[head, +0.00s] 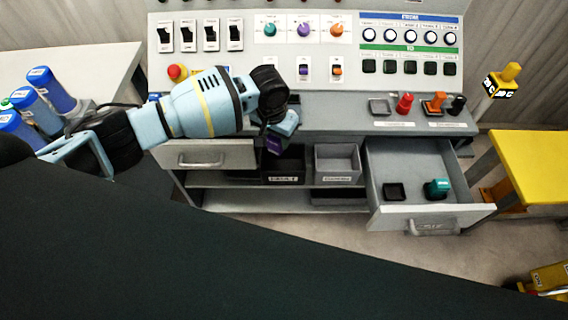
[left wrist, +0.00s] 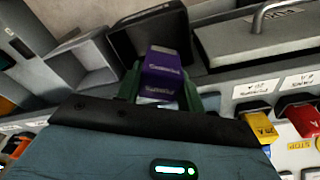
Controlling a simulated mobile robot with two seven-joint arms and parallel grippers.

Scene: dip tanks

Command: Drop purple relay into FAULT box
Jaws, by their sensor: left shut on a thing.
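The purple relay (head: 273,146) is held between the fingers of my left gripper (head: 284,130), in front of the console's edge. In the left wrist view the purple relay (left wrist: 166,72) shows clearly between the two green fingertips of the gripper (left wrist: 160,92). The black FAULT box (head: 283,180) stands on the shelf below the relay in the head view; the gripper and relay cover part of its opening. In the left wrist view a black box wall (left wrist: 125,42) lies just beyond the relay. My right gripper is not in view.
A grey labelled box (head: 337,163) stands right of the FAULT box. An open drawer (head: 428,215) at the right holds a teal relay (head: 437,187) and a black part (head: 394,191). Another drawer (head: 203,157) is at the left. Switches and buttons line the console (head: 330,110).

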